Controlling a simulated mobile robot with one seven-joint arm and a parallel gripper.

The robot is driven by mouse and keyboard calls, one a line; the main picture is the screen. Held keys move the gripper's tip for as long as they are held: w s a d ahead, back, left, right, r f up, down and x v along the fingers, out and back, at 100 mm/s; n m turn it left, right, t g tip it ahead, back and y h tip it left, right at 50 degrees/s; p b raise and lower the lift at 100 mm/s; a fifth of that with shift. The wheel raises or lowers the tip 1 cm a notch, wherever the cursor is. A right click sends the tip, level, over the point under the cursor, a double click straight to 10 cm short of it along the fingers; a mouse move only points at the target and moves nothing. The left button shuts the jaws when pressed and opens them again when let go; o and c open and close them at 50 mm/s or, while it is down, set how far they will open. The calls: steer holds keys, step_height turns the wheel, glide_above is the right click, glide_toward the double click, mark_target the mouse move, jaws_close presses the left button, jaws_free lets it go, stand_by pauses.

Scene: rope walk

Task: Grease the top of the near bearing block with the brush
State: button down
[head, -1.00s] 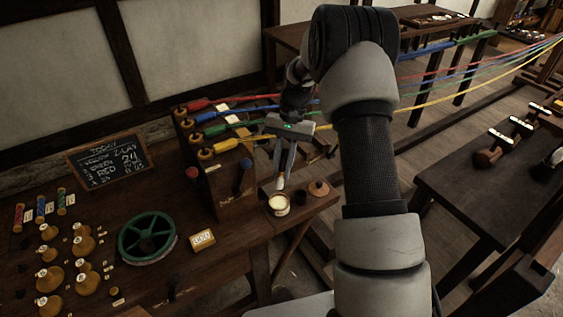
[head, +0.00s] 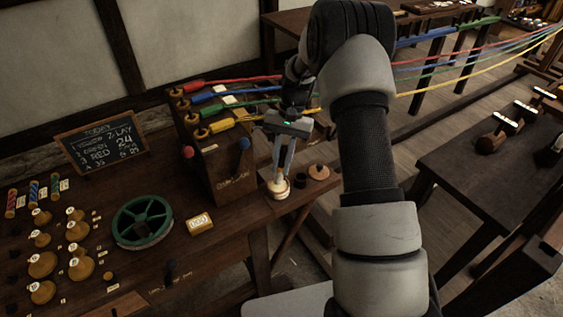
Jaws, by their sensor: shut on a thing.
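My gripper (head: 279,172) points down over the small grease pot (head: 278,193) at the front right corner of the bench. It is shut on the brush, of which only a little pale part shows between the fingers. The brush's lower end is at the pot's mouth and looks to be inside it; the bristles are hidden. The dark wooden hook stand (head: 233,182) is just left of the gripper, with red, blue, green and yellow strands on its hooks. I cannot tell which part is the near bearing block.
A round wooden lid (head: 319,172) lies right of the pot. A green wheel (head: 143,221), a small labelled box (head: 199,223), several spools (head: 42,264) and a chalkboard (head: 101,146) are on the left. Taut strands run behind my arm. A dark table (head: 470,170) stands at the right.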

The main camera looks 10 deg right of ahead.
mark_target(281, 156)
steer(key=shift+f+b, duration=0.35)
steer(key=shift+f, duration=0.4)
stand_by(1.8)
steer(key=shift+r, duration=0.1)
steer(key=shift+r+p, duration=2.35)
steer(key=shift+r, duration=1.15)
